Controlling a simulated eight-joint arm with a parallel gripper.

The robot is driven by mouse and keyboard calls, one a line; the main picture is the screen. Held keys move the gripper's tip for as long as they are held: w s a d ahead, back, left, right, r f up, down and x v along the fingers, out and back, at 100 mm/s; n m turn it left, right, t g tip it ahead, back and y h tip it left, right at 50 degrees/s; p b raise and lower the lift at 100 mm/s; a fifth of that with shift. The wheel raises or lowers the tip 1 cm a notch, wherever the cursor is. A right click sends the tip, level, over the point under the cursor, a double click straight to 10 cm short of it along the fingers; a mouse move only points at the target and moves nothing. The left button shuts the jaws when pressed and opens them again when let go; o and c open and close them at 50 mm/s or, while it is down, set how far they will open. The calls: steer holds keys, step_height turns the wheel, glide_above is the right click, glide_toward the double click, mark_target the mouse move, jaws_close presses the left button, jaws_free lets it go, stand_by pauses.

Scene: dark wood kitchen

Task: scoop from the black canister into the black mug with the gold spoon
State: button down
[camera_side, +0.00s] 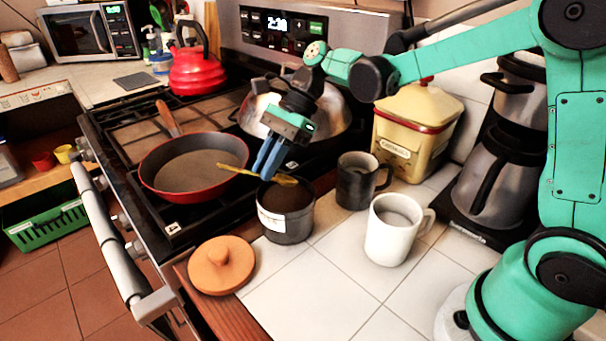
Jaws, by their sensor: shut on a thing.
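The black canister (287,226) stands open on the white tiled counter, with a white label and dark brown contents. The black mug (355,184) stands just behind it to the right, with its handle to the right. My gripper (268,172) points down above the canister, its blue fingers shut on the gold spoon (235,169). The spoon lies roughly level over the canister's rim, one end reaching left toward the pan and the other to the right of the fingers. I cannot tell whether the spoon touches the contents.
A white mug (392,235) stands close in front of the black mug. A terracotta lid (221,265) lies left of the canister. A yellow tin (415,135) stands behind. The front counter is clear.

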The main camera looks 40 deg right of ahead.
mark_target(278, 179)
steer(key=shift+f, duration=0.95)
steer(key=shift+d+f, duration=0.4)
steer(key=shift+f, duration=0.25)
steer(key=shift+d, duration=0.4)
steer(key=shift+d+r, duration=0.1)
steer(key=shift+r, duration=0.15)
steer(key=r, duration=0.4)
steer(key=shift+a, duration=0.2)
steer(key=shift+a+r+h, duration=0.35)
steer(key=shift+r+h, duration=0.05)
steer(key=shift+a+r+h, duration=0.65)
steer(key=shift+r+h, duration=0.2)
steer(key=shift+h, duration=0.45)
